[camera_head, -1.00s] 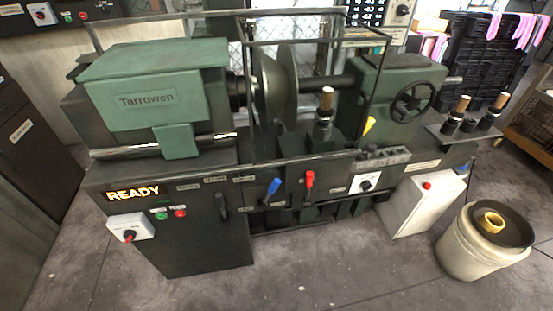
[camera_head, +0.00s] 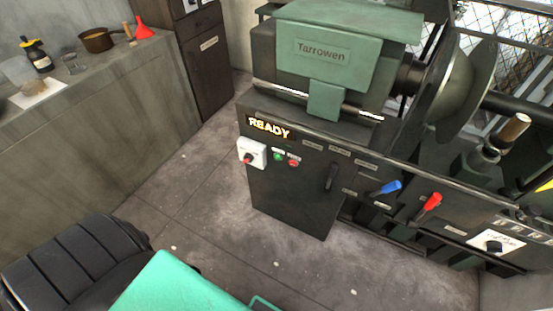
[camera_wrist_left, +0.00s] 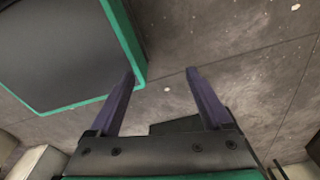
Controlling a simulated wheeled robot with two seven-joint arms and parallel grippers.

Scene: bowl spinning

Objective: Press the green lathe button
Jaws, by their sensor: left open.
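The green lathe button (camera_head: 278,155) is a small round button on the dark front panel of the green lathe (camera_head: 320,45), below the lit READY sign (camera_head: 268,127). A red button (camera_head: 294,161) sits just to its right. My left gripper (camera_wrist_left: 160,85) shows in the left wrist view with its two dark purple fingers apart. Nothing is between them, and grey floor lies beyond. The gripper does not touch the button. The lathe button is not seen in the wrist view. My right gripper is not in view.
Blue (camera_head: 386,188) and red (camera_head: 428,207) levers stick out to the right. Floor (camera_head: 190,195) before the lathe is clear.

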